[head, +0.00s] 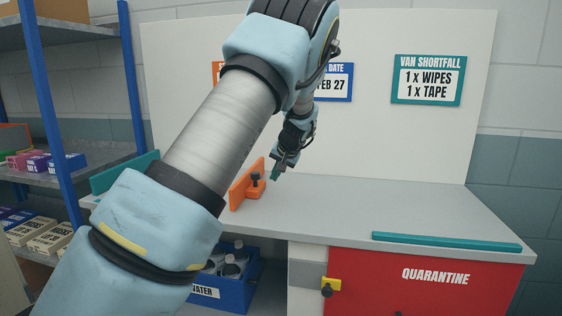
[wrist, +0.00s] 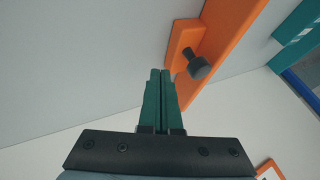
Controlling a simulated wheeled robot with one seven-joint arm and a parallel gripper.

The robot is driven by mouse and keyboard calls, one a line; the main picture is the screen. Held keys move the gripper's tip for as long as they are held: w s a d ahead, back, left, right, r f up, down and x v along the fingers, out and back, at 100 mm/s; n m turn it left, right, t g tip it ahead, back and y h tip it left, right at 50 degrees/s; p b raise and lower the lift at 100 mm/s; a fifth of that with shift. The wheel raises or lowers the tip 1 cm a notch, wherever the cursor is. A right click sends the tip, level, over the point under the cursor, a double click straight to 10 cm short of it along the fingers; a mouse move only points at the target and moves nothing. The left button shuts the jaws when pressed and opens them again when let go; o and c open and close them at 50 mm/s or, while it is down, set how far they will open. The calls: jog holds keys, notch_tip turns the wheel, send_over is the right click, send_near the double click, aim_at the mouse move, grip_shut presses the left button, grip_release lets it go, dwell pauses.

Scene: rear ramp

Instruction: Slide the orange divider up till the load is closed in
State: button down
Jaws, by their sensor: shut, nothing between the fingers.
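The orange divider (head: 241,187) stands upright on the grey worktop, left of the middle, with a dark knob (head: 256,180) on its side. In the wrist view the orange divider (wrist: 232,45) runs diagonally at the upper right, and its dark knob (wrist: 199,68) sits on an orange block. My gripper (head: 275,174) is just right of the divider in the head view. In the wrist view its teal fingers (wrist: 160,75) are together and empty, close beside the orange block. Whether they touch it I cannot tell. My arm hides part of the worktop, and no load shows on it.
The grey worktop (head: 370,205) is clear to the right, up to a teal strip (head: 445,242) along its front edge. A teal rail (head: 125,174) is at the left end. A white back panel (head: 400,150) rises behind. Below are a blue crate (head: 235,292) of bottles and a red quarantine front (head: 440,295).

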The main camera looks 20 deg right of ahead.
jog(key=shift+w+a+r+p, duration=0.1)
jog(key=shift+w+a+p, duration=0.1)
jog(key=shift+w+a, duration=0.4)
jog(key=shift+w+a+p, duration=0.2)
jog(key=shift+w+a, duration=0.2)
jog(key=shift+a, duration=0.4)
jog(key=shift+a, duration=0.1)
jog(key=w+a+p, duration=0.1)
jog(key=w+a, duration=0.6)
jog(key=a, duration=0.5)
jog(key=w+a, duration=0.6)
jog(key=a, duration=0.7)
jog(key=w+a+p, duration=0.1)
jog(key=w+a, duration=0.6)
jog(key=a, duration=0.5)
jog(key=shift+w+a+p, duration=0.3)
jog(key=shift+d, duration=0.15)
